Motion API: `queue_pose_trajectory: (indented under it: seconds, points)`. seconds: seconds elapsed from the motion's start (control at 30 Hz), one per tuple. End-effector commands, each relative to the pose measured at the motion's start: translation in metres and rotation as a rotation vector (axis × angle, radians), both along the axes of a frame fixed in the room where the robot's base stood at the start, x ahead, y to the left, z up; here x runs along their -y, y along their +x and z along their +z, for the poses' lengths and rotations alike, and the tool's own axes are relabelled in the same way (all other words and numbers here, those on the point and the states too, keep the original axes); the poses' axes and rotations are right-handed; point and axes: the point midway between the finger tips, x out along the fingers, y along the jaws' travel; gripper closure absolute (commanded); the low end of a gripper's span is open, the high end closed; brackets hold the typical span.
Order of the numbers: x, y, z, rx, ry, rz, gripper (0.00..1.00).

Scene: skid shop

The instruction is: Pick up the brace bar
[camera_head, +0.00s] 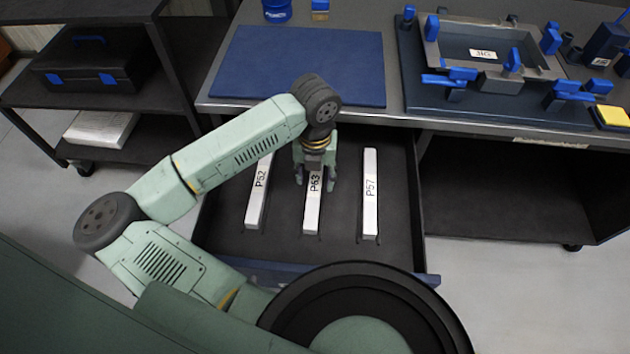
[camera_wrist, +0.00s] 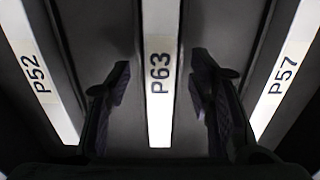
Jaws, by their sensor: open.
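Three white bars lie side by side in an open drawer (camera_head: 400,235) lined with dark foam. The left bar (camera_head: 257,197) is marked P52, the middle bar (camera_head: 312,212) P63 and the right bar (camera_head: 370,210) P57. No label says "brace bar". My gripper (camera_head: 315,183) is over the middle bar, pointing down. In the wrist view my gripper's fingers (camera_wrist: 158,95) are open, one on each side of the P63 bar (camera_wrist: 160,115), with a gap on both sides. The P52 bar (camera_wrist: 42,85) and P57 bar (camera_wrist: 287,80) lie outside the fingers.
Above the drawer is a grey workbench with a blue mat (camera_head: 300,65). A fixture tray (camera_head: 485,55) with blue clamps stands at the right. A black toolbox (camera_head: 95,62) sits on a shelf at the left. The drawer walls surround the bars.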

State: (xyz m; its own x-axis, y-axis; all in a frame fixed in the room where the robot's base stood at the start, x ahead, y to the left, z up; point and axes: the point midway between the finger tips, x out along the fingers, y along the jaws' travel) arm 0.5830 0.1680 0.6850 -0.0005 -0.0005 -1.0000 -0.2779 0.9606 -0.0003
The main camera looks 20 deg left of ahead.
Motion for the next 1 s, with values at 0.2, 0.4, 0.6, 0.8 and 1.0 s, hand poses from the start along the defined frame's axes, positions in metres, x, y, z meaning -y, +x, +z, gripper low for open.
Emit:
queue_pose_trajectory:
  seconds: [0.2, 0.4, 0.6, 0.8, 1.0]
  points:
    - [0.0, 0.0001, -0.0114, 0.001, 0.001, -0.001, 0.52]
    - [0.0, 0.0001, -0.0113, 0.001, 0.001, -0.001, 0.56]
    - [0.0001, 0.0001, -0.0112, 0.001, 0.0, -0.001, 0.7]
    - [0.0001, 0.0001, -0.0111, 0.001, 0.0, -0.001, 0.83]
    - [0.0001, 0.0001, -0.011, 0.001, 0.0, -0.001, 0.96]
